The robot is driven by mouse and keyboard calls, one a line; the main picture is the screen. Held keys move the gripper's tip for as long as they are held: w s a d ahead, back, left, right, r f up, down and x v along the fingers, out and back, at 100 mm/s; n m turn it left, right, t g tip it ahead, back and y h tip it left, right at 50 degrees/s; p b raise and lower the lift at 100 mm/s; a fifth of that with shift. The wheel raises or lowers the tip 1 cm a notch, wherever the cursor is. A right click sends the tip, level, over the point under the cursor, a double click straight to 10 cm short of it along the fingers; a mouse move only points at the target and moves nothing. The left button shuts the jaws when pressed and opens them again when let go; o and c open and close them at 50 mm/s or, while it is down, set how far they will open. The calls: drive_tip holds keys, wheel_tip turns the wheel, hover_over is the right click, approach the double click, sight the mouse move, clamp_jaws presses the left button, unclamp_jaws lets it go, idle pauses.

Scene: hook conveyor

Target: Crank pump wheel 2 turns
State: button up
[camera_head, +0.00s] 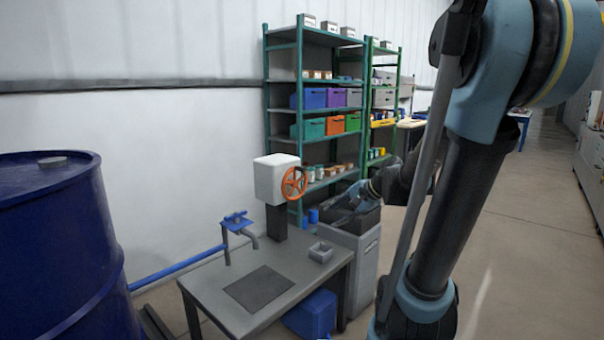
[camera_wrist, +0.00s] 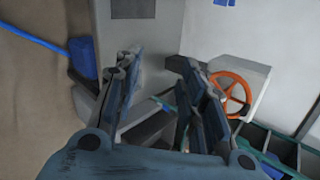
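The orange pump wheel (camera_head: 294,184) is mounted on the right side of a white pump box (camera_head: 268,177), which stands on a dark post at the back of a grey table. In the wrist view the orange wheel (camera_wrist: 236,93) shows to the right of my fingers, with its spokes and rim visible and the white box (camera_wrist: 257,78) behind it. My gripper (camera_head: 345,200) is to the right of the wheel in the head view, apart from it. In the wrist view my gripper (camera_wrist: 157,62) has its two fingers spread with a gap and nothing between them.
The grey table (camera_head: 322,272) carries a dark mat (camera_head: 258,288), a small grey tray (camera_head: 321,252) and a blue tap (camera_head: 237,221). A grey bin (camera_head: 364,255) stands below my gripper. A green shelf (camera_head: 268,100) is behind. A blue barrel (camera_head: 60,250) stands at left.

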drive_tip(key=w+a+r+m+t+y, duration=0.1)
drive_tip(key=w+r+m+y, duration=0.15)
drive_tip(key=w, duration=0.35)
drive_tip(key=w+a+r+m+t+y, duration=0.1)
drive_tip(key=w+m, duration=0.2)
drive_tip(key=w, duration=0.2)
drive_tip(key=m+t+y, duration=0.3)
drive_tip(key=m+t, duration=0.1)
drive_tip(key=m, duration=0.3)
approach(305, 170)
drive_tip(key=shift+h, duration=0.25)
drive_tip(key=x, duration=1.1)
drive_tip(key=shift+w+a+r, duration=0.1)
drive_tip(key=shift+a+r, duration=0.1)
drive_tip(key=shift+a, duration=0.2)
clamp_jaws()
